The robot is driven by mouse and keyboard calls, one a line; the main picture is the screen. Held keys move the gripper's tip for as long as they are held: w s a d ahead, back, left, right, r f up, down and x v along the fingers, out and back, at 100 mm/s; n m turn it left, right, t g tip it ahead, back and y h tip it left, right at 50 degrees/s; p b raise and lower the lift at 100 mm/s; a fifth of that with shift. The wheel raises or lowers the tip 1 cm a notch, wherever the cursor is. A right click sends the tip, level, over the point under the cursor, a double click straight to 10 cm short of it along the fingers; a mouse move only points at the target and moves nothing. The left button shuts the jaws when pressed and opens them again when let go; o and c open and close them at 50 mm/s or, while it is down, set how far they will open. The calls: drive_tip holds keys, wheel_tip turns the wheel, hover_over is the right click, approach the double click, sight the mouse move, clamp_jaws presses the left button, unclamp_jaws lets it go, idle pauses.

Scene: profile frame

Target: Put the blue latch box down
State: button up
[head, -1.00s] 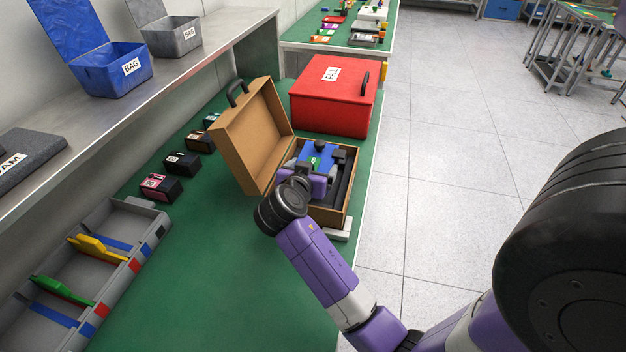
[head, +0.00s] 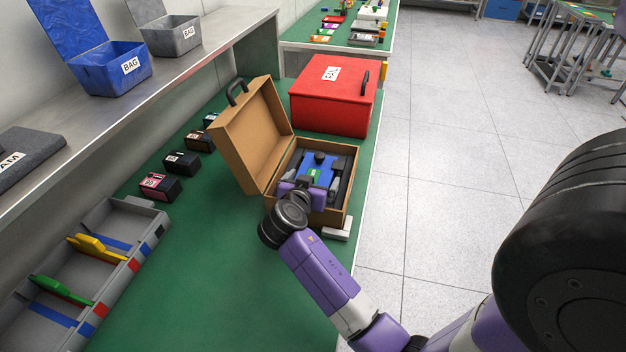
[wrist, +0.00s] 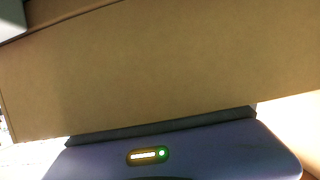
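The blue latch box (head: 326,167) lies inside the open brown case (head: 345,217), with a dark round knob and a small green label on top. Its near side is partly covered by my gripper (head: 306,187). My gripper is low over the near part of the case, at the near end of the blue box. The fingers are too small and hidden to show whether they are apart or touch the box. The wrist view shows a brown case panel (wrist: 160,75) close up and my purple gripper body, with no fingers visible.
The case lid (head: 250,140) stands open on the left. A red box (head: 330,95) is just behind. A small white block (head: 338,233) lies at the case's near right. Small dark boxes (head: 182,163) and a grey tray (head: 150,212) are left. Green tabletop is clear at front.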

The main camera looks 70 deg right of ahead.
drive_tip(key=shift+r, duration=0.15)
drive_tip(key=v, duration=1.2)
drive_tip(key=shift+b, duration=0.35)
